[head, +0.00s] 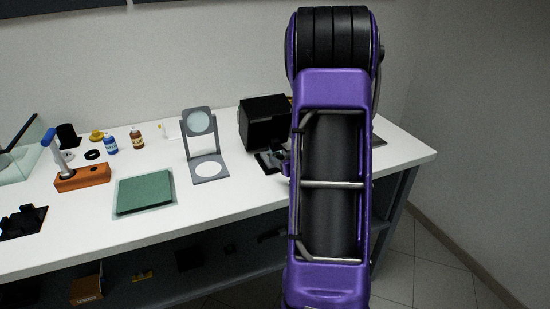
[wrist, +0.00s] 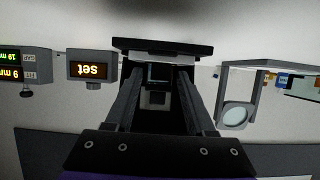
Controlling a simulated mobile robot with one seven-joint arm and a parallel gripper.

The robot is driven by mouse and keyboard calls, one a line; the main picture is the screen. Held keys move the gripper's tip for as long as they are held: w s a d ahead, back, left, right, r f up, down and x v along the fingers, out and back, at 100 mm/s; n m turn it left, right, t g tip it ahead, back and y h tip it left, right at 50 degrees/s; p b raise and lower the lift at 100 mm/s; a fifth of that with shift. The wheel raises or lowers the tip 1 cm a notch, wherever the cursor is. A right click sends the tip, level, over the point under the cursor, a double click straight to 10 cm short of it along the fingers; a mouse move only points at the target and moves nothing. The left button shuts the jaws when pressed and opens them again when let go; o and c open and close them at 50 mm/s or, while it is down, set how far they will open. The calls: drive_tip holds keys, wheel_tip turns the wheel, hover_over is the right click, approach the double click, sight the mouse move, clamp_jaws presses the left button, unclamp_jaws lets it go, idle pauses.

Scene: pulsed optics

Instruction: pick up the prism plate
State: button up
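I cannot pick out the prism plate for certain. In the head view a low black mount (head: 266,162) with a small greenish piece on it stands in front of a black box (head: 262,124), partly hidden by my arm. The wrist view is upside down. There my gripper (wrist: 156,72) has its two fingers apart, pointing toward a dark opening with a small pale square piece between them. A black slab (wrist: 163,47) crosses beyond the fingertips. I cannot tell whether the fingers touch anything.
A grey lens stand (head: 198,125) is left of the black box. In the wrist view a "set" display (wrist: 92,69) stands left.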

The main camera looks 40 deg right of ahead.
clamp_jaws()
drive_tip(key=shift+r, duration=0.25)
idle(0.3)
